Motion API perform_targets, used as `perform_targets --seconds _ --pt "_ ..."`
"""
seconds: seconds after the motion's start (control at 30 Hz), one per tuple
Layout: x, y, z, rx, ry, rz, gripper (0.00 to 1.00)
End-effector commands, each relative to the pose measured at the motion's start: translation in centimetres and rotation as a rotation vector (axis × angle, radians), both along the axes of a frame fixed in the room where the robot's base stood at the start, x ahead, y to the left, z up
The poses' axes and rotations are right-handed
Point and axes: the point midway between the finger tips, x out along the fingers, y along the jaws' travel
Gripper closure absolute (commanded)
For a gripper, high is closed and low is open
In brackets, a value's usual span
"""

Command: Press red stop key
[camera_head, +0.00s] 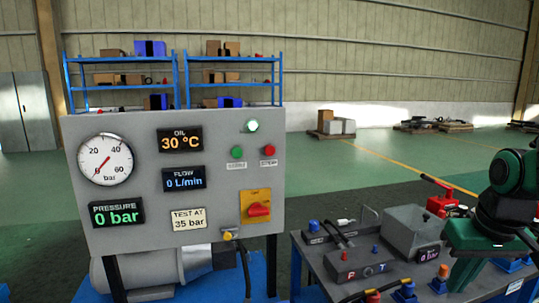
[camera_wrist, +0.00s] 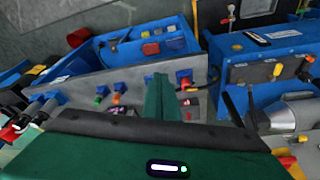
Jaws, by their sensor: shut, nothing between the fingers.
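The red stop key (camera_head: 269,150) is a small round button on the upright grey panel (camera_head: 130,235) in the head view, above a small label. A green button (camera_head: 237,152) sits just left of it. My gripper (camera_wrist: 160,82) shows in the wrist view as dark green fingers shut together with nothing between them. In the head view my green and black arm stands at the right edge, well to the right of the panel and over the bench. I cannot make out the stop key in the wrist view.
A dark bench (camera_head: 318,262) right of the panel carries a grey box (camera_head: 410,230), hoses and coloured fittings. A red knob on a yellow plate (camera_head: 256,205) sits below the stop key. A round gauge (camera_head: 105,160) reads near zero. Blue shelves (camera_head: 181,80) stand behind.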

Motion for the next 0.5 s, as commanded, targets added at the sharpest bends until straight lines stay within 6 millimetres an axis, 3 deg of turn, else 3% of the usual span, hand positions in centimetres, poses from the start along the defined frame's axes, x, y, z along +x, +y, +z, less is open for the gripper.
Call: perform_targets --seconds 0.03,0.2,0.4,0.5 --pt "2.4 1.8 1.4 -0.012 -0.043 0.084 1.00" --pt "8.8 8.4 5.9 -0.038 -0.189 0.334 1.00" --pt "13.9 18.0 11.3 -0.050 -0.358 0.606 1.00" --pt "15.2 22.9 13.8 -0.049 -0.436 0.728 1.00"
